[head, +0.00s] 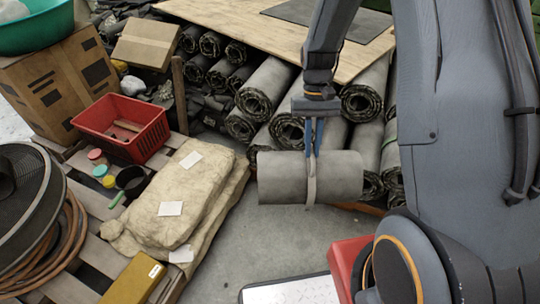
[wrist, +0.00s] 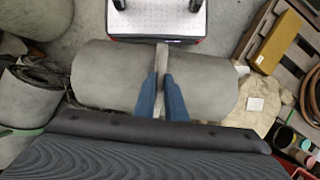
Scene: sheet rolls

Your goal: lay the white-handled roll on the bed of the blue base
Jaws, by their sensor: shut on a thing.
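The white-handled roll (head: 280,180) is a thick grey roll with a pale strap handle around its middle. It hangs level in the air in the head view. My gripper (head: 314,150) has blue fingers and is shut on the strap above the roll. In the wrist view the same roll (wrist: 105,75) lies crosswise under my fingers (wrist: 162,90), which pinch its strap. I see no base that is clearly blue. A base with a white perforated bed (head: 295,292) shows at the bottom of the head view, beside a red part (head: 345,258).
Several grey rolls (head: 265,85) are stacked behind under a plywood sheet (head: 240,22). One roll at right has a green strap (head: 389,142). A pallet at left holds tan sacks (head: 165,190) and a red crate (head: 122,125). Bare concrete floor (head: 265,235) lies below the held roll.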

